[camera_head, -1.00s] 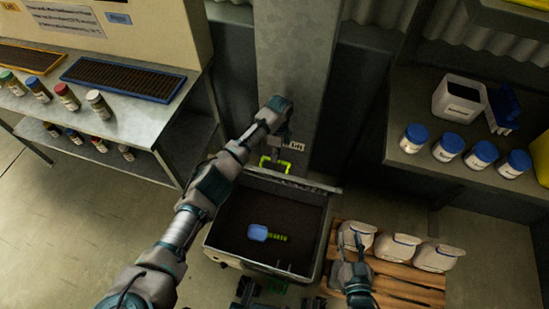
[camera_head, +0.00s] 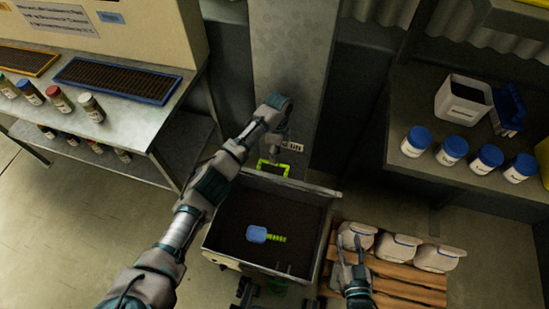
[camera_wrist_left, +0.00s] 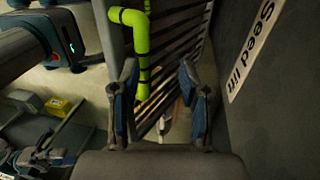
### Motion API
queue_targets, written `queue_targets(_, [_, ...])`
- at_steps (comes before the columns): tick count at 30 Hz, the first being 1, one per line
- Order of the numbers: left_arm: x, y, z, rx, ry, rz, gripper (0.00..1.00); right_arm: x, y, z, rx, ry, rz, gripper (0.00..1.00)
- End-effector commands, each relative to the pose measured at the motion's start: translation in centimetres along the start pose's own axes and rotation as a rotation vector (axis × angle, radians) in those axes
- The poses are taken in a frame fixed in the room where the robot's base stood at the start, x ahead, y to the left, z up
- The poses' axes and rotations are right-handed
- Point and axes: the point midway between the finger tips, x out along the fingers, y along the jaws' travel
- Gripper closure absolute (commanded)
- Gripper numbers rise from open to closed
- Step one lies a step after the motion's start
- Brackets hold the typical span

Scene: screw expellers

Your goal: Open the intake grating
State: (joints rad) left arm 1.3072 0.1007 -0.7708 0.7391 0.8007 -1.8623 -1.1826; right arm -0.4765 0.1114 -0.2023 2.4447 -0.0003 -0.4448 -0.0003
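The intake grating (camera_wrist_left: 182,45) shows in the left wrist view as dark parallel bars with a bright yellow-green tubular handle (camera_wrist_left: 141,45). In the head view the handle (camera_head: 286,168) is at the foot of the grey column, behind the hopper. My left gripper (camera_wrist_left: 162,98) is open. The handle's lower end lies near its left finger in the picture, with a gap to the right finger; I cannot tell whether they touch. In the head view my arm partly hides this gripper (camera_head: 274,152). My right gripper (camera_head: 350,254) is open and empty by the white sacks.
A "Seed lift" label (camera_wrist_left: 252,45) is beside the grating. The hopper (camera_head: 325,228) holds dark seed and a blue scoop (camera_head: 257,234) with a green handle. White sacks (camera_head: 398,247) lie on a pallet at right. Shelves with jars (camera_head: 453,150) stand on both sides.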

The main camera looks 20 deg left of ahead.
Motion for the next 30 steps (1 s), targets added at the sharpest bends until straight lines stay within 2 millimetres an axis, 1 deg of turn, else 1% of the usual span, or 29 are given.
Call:
queue_targets(1, [-1.5,-0.1,0.0,0.0,0.001,-0.005,0.59,-0.1,0.0,0.0,0.0,0.001,0.0,0.6])
queue_targets(6, [-5.3,0.0,-0.1,0.002,-0.001,-0.004,0.59,-0.2,0.0,-0.1,0.0,0.002,0.0,0.6])
queue_targets(9, [-7.0,-0.1,0.0,0.001,-0.001,-0.002,0.59,-0.2,-0.1,-0.2,0.0,0.002,0.0,0.6])
queue_targets(12, [-7.9,-0.1,0.0,0.0,-0.001,-0.001,0.59,-0.2,-0.1,-0.2,0.0,0.002,0.0,0.6])
queue_targets(16, [-8.4,-0.1,0.0,0.001,-0.001,0.0,0.59,-0.2,0.0,-0.2,0.0,0.002,0.0,0.6])
queue_targets(30, [-8.3,0.0,0.0,0.001,-0.001,0.0,0.59,0.1,0.0,-0.2,0.0,0.001,0.0,0.6])
